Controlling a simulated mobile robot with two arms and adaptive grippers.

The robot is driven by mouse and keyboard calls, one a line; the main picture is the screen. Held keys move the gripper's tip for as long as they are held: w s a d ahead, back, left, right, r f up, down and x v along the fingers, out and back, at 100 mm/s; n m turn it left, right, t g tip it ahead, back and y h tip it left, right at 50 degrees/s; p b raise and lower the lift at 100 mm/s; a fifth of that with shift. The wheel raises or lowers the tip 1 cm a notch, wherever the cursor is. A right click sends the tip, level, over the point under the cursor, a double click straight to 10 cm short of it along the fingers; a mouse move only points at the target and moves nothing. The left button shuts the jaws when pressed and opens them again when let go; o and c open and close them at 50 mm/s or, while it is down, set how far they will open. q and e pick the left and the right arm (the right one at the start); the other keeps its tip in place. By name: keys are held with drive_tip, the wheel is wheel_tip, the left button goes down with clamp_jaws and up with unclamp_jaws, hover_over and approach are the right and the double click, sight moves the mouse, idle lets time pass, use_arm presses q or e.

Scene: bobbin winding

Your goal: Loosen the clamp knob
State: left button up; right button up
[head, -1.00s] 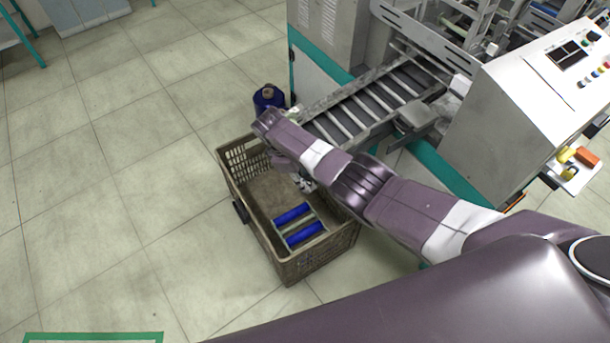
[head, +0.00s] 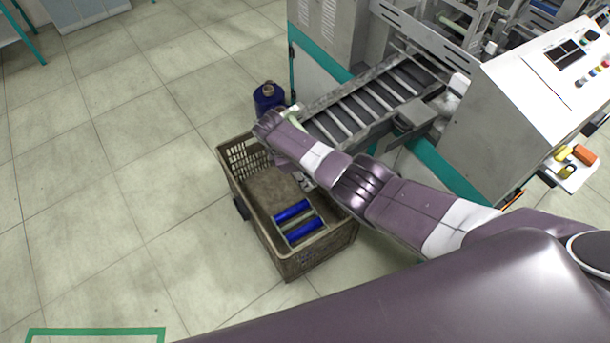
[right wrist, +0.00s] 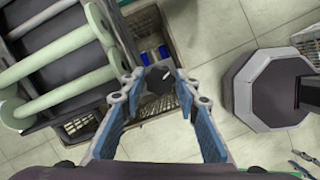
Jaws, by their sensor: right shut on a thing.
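The clamp knob (right wrist: 160,79) is dark and has a small white mark on its face. It sits between the fingertips of my right gripper (right wrist: 154,82) in the right wrist view, and the blue-padded fingers are closed on its sides. In the head view the right gripper (head: 303,183) shows only in part below my wrist, over the crate's right side. The knob is hidden by my arm there. My left gripper is in neither view.
A brown crate (head: 262,246) with blue bobbins (head: 304,229) stands on the floor below my right arm. The winding machine (head: 500,125) and its roller chute (head: 362,106) are behind it. A dark blue spool (head: 268,98) stands beyond the crate. Floor to the left is clear.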

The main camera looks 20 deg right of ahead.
drive_tip(key=o, duration=1.2)
drive_tip(key=shift+a, duration=0.1)
drive_tip(key=shift+c, duration=0.2)
drive_tip(key=v, duration=1.2)
